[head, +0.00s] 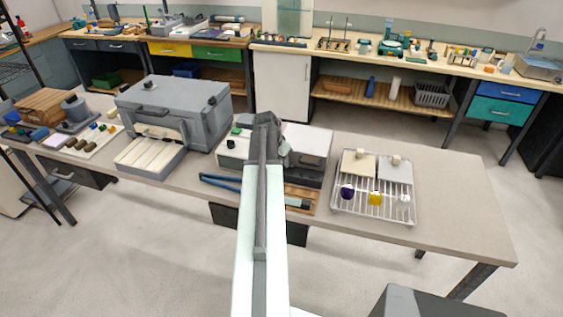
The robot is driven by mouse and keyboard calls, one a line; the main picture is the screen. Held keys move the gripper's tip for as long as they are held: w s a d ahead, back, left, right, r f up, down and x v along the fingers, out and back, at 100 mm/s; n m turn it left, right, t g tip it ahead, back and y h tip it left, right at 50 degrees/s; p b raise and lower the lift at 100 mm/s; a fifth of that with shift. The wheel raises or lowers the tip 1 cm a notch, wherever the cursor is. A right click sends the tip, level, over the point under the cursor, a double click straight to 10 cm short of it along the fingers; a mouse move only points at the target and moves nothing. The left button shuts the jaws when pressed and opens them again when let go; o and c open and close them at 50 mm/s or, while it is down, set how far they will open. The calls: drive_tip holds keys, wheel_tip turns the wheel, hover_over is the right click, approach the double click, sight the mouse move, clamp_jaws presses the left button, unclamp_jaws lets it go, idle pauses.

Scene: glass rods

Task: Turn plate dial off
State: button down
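A low grey and white bench device (312,148) stands at the middle of the near table. A small green knob (236,131) and a dark round spot show on its pale left part. I cannot tell whether either is the plate dial, or how a dial is set. My arm reaches over this device and hides its middle. My gripper (268,122) is at the device, near its back edge in the picture; its fingers are too small and covered to read. A small grey unit with a pot (74,107) stands at the table's far left.
A grey furnace-like box (190,108) with a pale ribbed ledge stands left of my arm. Blue tongs (220,183) lie at the front edge. A wire rack (345,208) with purple, yellow and clear pieces stands to the right. The table's right end is clear.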

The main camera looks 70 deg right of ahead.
drive_tip(key=shift+s+n+t, duration=0.15)
drive_tip(key=shift+n+t, duration=0.25)
drive_tip(key=shift+n, duration=0.6)
drive_tip(key=shift+n+t, duration=0.4)
drive_tip(key=shift+n, duration=0.6)
drive_tip(key=c, duration=1.4)
unclamp_jaws()
drive_tip(key=p+v, duration=0.7)
drive_tip(key=v, duration=0.1)
drive_tip(key=shift+f, duration=0.1)
